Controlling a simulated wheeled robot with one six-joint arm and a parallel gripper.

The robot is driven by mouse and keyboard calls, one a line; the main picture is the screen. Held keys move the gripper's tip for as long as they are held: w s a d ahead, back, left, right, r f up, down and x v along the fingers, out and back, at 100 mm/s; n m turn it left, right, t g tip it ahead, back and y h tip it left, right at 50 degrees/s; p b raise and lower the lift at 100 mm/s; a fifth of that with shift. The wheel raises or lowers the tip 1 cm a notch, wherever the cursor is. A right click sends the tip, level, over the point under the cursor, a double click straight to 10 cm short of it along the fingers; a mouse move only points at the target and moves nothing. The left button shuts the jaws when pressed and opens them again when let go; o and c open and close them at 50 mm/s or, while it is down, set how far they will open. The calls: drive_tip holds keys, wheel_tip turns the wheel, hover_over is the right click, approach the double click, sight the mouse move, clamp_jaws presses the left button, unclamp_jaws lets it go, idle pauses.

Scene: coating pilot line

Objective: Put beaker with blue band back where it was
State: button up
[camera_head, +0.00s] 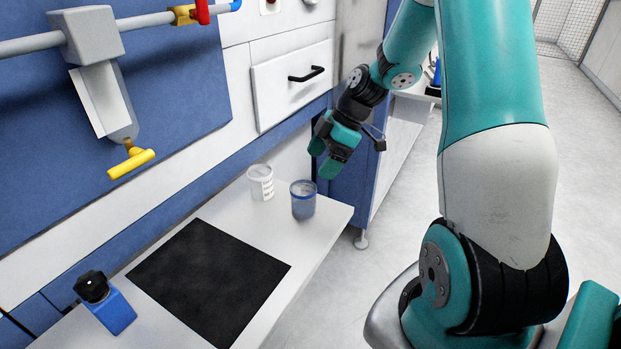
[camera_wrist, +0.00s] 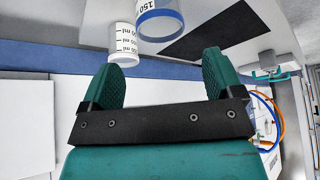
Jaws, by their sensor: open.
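The beaker with the blue band (camera_head: 303,201) stands upright on the white bench near its right end. In the wrist view the same beaker (camera_wrist: 160,22) shows at the top, with its blue rim band facing me and a "150" mark. My gripper (camera_head: 325,160) is above and to the right of it in the head view, apart from it. In the wrist view my gripper (camera_wrist: 164,75) has its two fingers spread wide with nothing between them.
A clear beaker with white markings (camera_head: 261,183) stands just left of the banded one; it also shows in the wrist view (camera_wrist: 123,45). A black mat (camera_head: 208,280) lies on the white bench (camera_head: 262,222).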

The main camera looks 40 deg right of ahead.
drive_tip(key=s+a+r+m+g, duration=0.1)
drive_tip(key=s+a+r, duration=0.1)
drive_tip(key=a+r, duration=0.35)
drive_tip(key=s+a+r+m, duration=0.1)
drive_tip(key=s+a+r, duration=0.1)
drive_tip(key=a, duration=0.6)
drive_tip(key=s+a+r+m, duration=0.2)
drive_tip(key=s+a, duration=0.4)
drive_tip(key=s, duration=0.2)
drive_tip(key=s+a+r+m+g+h, duration=0.1)
drive_tip(key=s+a+r+m, duration=0.1)
drive_tip(key=s+a, duration=0.5)
drive_tip(key=shift+s+g, duration=0.3)
drive_tip(key=shift+s, duration=0.35)
drive_tip(key=shift+r, duration=0.1)
drive_tip(key=shift+c, duration=0.2)
